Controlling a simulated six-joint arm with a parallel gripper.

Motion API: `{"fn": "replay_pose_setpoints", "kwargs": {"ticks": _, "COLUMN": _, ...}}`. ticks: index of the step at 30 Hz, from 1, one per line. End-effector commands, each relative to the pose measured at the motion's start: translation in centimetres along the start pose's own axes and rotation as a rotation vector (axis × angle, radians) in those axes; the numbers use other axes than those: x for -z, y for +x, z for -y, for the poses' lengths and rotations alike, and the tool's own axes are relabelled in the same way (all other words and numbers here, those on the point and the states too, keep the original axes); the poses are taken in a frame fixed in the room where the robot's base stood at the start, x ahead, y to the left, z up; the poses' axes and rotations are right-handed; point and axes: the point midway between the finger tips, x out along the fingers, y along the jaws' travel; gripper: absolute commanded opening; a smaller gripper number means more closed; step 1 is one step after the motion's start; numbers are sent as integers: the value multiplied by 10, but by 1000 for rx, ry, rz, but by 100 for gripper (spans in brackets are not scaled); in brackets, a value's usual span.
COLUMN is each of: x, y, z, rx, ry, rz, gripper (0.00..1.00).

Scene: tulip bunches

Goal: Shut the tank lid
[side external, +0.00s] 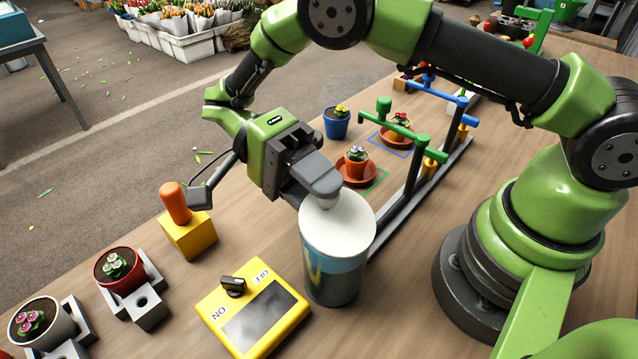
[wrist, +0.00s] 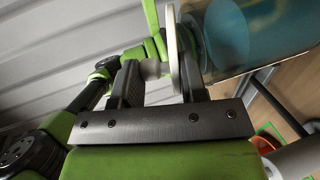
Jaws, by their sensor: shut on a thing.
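The tank (side external: 333,281) is a clear cylinder with blue water, standing on the table in front of my arm's base. Its round white lid (side external: 342,228) lies over the top, with a small grey knob (side external: 327,202) near its far edge. My gripper (side external: 323,187) is shut on the knob, its fingers just above the lid. In the wrist view the knob (wrist: 150,70) sits between my fingertips (wrist: 157,78). The lid (wrist: 176,50) shows there nearly edge-on beside the tank (wrist: 238,35). I cannot tell whether the lid touches the rim all round.
A yellow ON/OFF switch box (side external: 253,312) stands close to the tank's left. A yellow block with an orange handle (side external: 187,226) is beyond it. Potted flowers (side external: 117,269) sit at the left. A rail with green and blue arms (side external: 420,180) runs behind the tank.

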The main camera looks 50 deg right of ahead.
Motion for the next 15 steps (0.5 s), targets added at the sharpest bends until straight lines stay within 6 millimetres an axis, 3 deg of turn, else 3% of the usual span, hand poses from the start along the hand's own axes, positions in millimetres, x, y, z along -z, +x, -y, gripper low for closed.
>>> {"fn": "replay_pose_setpoints", "kwargs": {"ticks": 12, "x": 0, "y": 1, "z": 0, "rx": -15, "ry": 6, "rz": -2, "gripper": 0}}
{"fn": "replay_pose_setpoints", "kwargs": {"ticks": 13, "x": 0, "y": 1, "z": 0, "rx": -15, "ry": 6, "rz": -2, "gripper": 42}}
{"fn": "replay_pose_setpoints", "kwargs": {"ticks": 15, "x": 0, "y": 1, "z": 0, "rx": -14, "ry": 5, "rz": -2, "gripper": 57}}
